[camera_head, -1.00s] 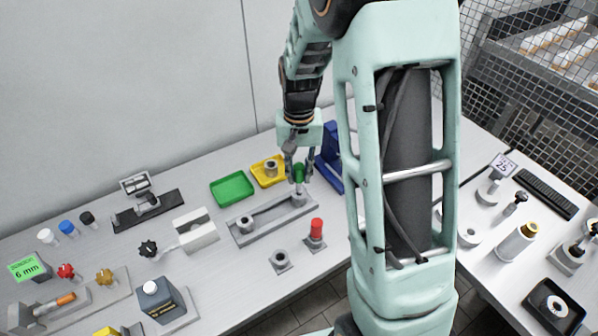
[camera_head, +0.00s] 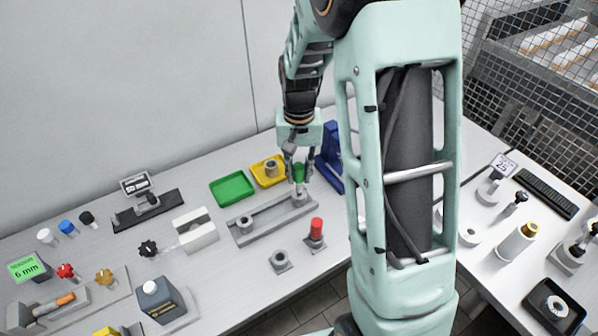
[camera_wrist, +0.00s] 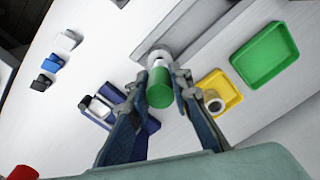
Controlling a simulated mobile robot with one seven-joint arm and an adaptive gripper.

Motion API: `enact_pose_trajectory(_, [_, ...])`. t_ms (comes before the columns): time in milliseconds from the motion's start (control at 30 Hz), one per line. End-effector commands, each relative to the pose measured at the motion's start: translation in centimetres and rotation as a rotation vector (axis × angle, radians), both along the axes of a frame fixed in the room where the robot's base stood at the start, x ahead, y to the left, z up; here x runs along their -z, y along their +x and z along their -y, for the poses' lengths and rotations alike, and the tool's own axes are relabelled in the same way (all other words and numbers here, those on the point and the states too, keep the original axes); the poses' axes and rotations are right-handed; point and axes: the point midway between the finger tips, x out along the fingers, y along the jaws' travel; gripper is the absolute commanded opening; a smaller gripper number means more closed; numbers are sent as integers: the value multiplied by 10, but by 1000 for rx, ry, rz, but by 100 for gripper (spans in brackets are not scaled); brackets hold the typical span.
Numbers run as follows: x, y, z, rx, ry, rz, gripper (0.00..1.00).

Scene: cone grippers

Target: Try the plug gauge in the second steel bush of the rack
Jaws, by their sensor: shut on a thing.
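The plug gauge has a green handle (camera_head: 299,172) and stands about upright in my gripper (camera_head: 299,177). It also shows in the wrist view as a green handle (camera_wrist: 160,90) between both fingertips (camera_wrist: 162,78). My gripper is shut on the handle. The rack (camera_head: 272,218) is a long grey rail on the table. One steel bush (camera_head: 245,224) sits at its left end with nothing in it. Another steel bush (camera_wrist: 159,55) is at the right end, right below the gauge. The gauge's lower end meets this bush; how deep it sits is hidden.
A green tray (camera_head: 215,188) is empty; a yellow tray (camera_head: 258,179) holds a bush (camera_head: 271,168). A blue stand (camera_head: 331,155) is close to the right of my gripper. A red-topped gauge (camera_head: 317,229) and a loose bush (camera_head: 280,260) stand in front of the rack.

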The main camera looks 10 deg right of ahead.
Motion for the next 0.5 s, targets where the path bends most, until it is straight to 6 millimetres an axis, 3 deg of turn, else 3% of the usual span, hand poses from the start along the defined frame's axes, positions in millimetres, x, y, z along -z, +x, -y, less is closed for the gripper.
enact_pose_trajectory(500, [8,0,0,0,0,0,0])
